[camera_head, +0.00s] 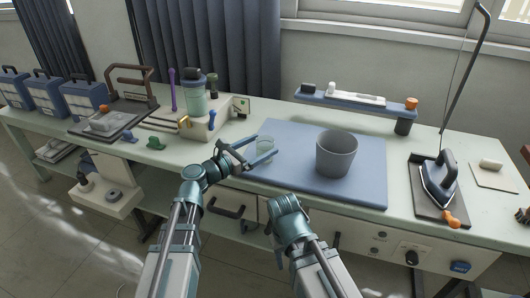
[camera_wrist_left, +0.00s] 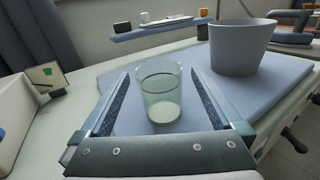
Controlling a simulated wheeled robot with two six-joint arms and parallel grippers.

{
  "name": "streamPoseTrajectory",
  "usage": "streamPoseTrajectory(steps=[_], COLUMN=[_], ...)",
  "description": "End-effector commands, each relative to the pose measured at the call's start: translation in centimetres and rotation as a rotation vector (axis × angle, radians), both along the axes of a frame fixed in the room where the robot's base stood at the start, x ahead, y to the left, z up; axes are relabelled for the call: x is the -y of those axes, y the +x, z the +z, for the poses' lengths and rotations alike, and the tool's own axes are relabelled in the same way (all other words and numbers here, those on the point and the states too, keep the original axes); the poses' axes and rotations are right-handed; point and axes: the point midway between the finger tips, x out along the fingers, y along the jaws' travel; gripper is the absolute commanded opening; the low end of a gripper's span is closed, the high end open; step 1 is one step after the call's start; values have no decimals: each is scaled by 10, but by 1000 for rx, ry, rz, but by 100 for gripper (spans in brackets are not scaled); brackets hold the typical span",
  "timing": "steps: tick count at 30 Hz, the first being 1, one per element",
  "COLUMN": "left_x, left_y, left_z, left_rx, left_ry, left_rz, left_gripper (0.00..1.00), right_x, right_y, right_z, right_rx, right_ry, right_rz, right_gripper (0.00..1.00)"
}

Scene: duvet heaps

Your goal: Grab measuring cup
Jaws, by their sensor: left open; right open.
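The measuring cup (camera_head: 265,146) is a small clear, greenish cup standing upright near the left edge of the blue mat (camera_head: 300,180). In the left wrist view the cup (camera_wrist_left: 161,92) is between the two fingers of my left gripper (camera_wrist_left: 160,98), with a gap on each side. My left gripper (camera_head: 256,153) is open around the cup in the head view. My right gripper (camera_head: 288,207) is low in front of the table edge, away from the cup; its fingers are hard to make out.
A grey bucket (camera_head: 336,154) stands on the mat to the right of the cup. An iron (camera_head: 438,186) rests on a dark board further right. A caddy with a jar (camera_head: 196,100) is at the back left. The mat's front area is clear.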

Motion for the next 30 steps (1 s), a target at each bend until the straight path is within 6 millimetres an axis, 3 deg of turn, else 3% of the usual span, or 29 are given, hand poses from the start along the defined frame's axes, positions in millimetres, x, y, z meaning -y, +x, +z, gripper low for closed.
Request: streamPoseTrajectory(steps=[10,19,30], left_x=[32,37,36], left_y=[32,35,35], left_z=[-1,0,0], left_rx=[0,0,0], left_ry=[0,0,0], left_rz=[-3,0,0], left_gripper=[100,98,31], right_x=[0,0,0], right_y=[0,0,0], right_z=[0,0,0], right_rx=[0,0,0], right_ry=[0,0,0], right_rz=[0,0,0], right_gripper=[50,50,50])
